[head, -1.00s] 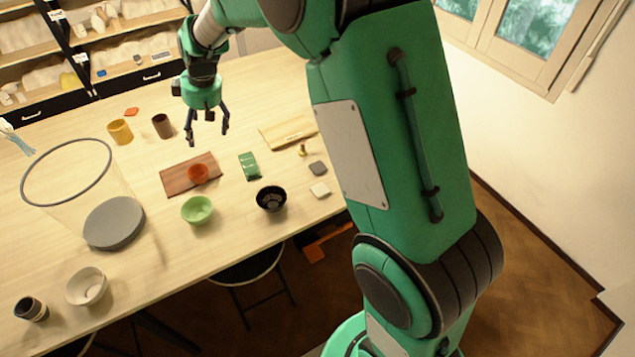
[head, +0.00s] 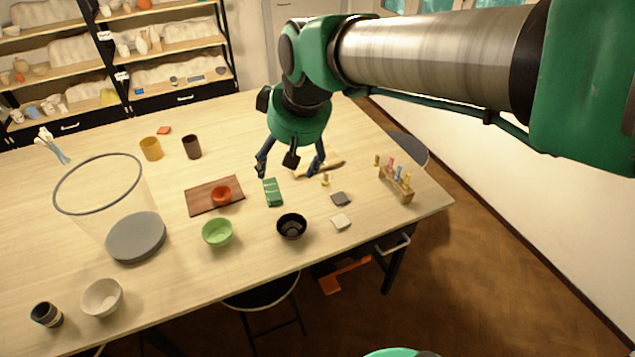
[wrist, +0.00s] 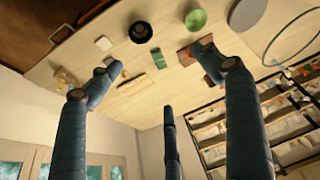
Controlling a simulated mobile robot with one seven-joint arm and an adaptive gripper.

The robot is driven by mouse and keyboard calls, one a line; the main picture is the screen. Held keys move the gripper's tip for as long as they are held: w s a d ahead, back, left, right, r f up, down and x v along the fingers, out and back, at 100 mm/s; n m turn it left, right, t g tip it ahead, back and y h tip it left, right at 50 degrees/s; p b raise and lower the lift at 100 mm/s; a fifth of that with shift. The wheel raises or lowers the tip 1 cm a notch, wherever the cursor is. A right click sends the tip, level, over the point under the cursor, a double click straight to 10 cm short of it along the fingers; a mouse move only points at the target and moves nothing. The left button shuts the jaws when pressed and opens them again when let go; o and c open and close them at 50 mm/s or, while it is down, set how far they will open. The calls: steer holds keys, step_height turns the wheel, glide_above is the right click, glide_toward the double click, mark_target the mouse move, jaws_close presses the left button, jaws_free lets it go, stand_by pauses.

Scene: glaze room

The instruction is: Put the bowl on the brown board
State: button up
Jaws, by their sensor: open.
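The brown board (head: 196,203) lies flat on the table, left of my gripper. A small orange bowl (head: 221,195) sits on its right part. A green bowl (head: 217,232) stands just in front of the board, a black bowl (head: 291,227) to its right, and a cream bowl (head: 102,298) near the front left edge. My gripper (head: 290,170) is open and empty, above the table behind the black bowl. The wrist view shows the black bowl (wrist: 140,32), the green bowl (wrist: 196,20) and the board (wrist: 183,57), partly hidden by a finger.
A green packet (head: 273,192) lies between the board and the gripper's side. A large clear cylinder (head: 98,187) and grey disc (head: 136,237) stand left. Two cups (head: 151,148) (head: 191,146) stand behind. A peg rack (head: 396,184) is at right. Bare table lies between them.

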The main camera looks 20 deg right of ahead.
steer(key=s+d+f+m, duration=0.1)
steer(key=s+d, duration=0.1)
steer(key=s, duration=0.7)
steer(key=s+d+m+t, duration=0.1)
steer(key=s+m, duration=0.1)
steer(key=s, duration=0.6)
steer(key=shift+s+d+f+h, duration=0.35)
steer(key=shift+s+h, duration=0.05)
steer(key=shift+f, duration=0.1)
step_height(320, 180, down, 7)
steer(key=b, duration=0.7)
